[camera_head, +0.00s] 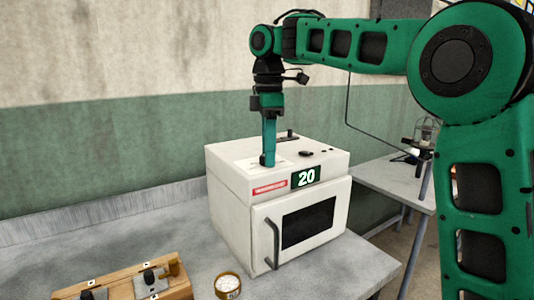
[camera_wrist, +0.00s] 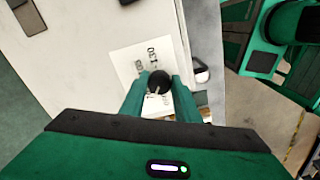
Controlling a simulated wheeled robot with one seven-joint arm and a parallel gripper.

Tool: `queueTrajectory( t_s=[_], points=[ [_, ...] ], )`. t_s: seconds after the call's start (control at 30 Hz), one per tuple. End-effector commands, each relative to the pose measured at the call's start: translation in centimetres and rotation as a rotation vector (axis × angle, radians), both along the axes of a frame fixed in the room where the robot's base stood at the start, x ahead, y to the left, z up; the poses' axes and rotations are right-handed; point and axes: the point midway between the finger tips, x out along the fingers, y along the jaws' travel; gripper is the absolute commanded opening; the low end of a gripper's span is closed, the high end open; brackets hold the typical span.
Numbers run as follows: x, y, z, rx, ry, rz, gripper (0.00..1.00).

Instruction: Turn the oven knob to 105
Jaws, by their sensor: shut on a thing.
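The white oven (camera_head: 230,187) stands on the grey bench, its door shut and its display (camera_head: 306,177) reading 20. My gripper (camera_head: 267,160) points straight down onto the oven's top. In the wrist view the black round oven knob (camera_wrist: 159,81) sits between the two green fingers of my gripper (camera_wrist: 160,92), which are shut on it. The knob has a light pointer line. A white dial label (camera_wrist: 128,62) with printed numbers lies around the knob, partly hidden by the fingers. In the head view the knob is hidden by the fingers.
A wooden rack (camera_head: 120,290) with dark-topped pieces and a small round container (camera_head: 228,286) of white bits stand on the bench (camera_head: 190,240) at front left. A black handle (camera_head: 287,137) and small buttons sit on the oven top. Another table (camera_head: 395,187) stands behind right.

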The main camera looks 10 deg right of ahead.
Motion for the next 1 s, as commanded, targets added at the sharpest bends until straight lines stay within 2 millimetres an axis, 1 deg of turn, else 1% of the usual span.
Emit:
queueTrajectory(
  t_s=[0.03, 1.0],
  points=[
    [0.14, 0.1, 0.22, 0.005, -0.009, -0.045, 0.06],
    [-0.04, 0.21, 0.23, 0.008, -0.009, -0.967, 0.06]
  ],
)
